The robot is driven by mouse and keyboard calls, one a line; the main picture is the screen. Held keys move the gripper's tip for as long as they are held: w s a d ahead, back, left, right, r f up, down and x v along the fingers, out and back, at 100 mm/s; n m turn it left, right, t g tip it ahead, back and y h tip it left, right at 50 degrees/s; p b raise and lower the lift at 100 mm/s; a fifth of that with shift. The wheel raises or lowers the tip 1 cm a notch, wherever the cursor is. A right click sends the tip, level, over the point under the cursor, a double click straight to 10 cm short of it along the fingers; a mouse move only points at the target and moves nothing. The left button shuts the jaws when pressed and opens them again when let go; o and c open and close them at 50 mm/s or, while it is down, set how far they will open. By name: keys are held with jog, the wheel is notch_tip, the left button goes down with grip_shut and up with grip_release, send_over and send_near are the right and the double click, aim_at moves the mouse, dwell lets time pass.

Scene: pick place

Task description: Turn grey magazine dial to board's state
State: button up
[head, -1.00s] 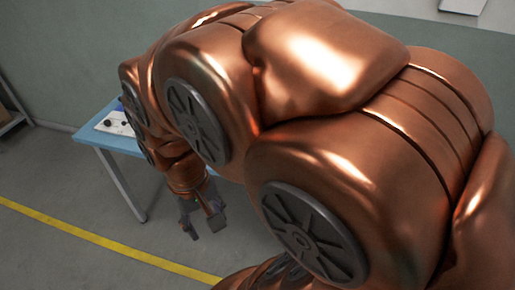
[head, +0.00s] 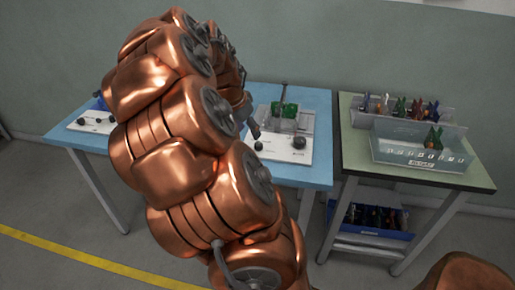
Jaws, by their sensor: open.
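A white panel (head: 284,154) with a green part (head: 284,111) and an upright dark post stands on the right half of the blue table. It carries dark round knobs, one on the right (head: 298,143) and one on the left (head: 258,146). Another white panel (head: 76,126) with small dark knobs (head: 96,121) lies at the table's left end, partly behind my arm. I cannot tell which knob is the grey magazine dial, or how any is turned. My gripper (head: 252,130) shows only as a small grey part beside the right panel; my arm hides the rest. I see nothing held in it.
The blue table (head: 318,172) stands against a grey-green wall. A yellow line (head: 80,258) crosses the floor.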

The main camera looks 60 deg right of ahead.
aim_at(258, 143)
jog(key=shift+m, duration=0.3)
jog(key=x, duration=0.4)
jog(key=d+x, duration=0.1)
jog(key=x, duration=0.4)
jog(key=shift+s+r, duration=0.1)
jog(key=shift+r, duration=0.05)
grip_shut()
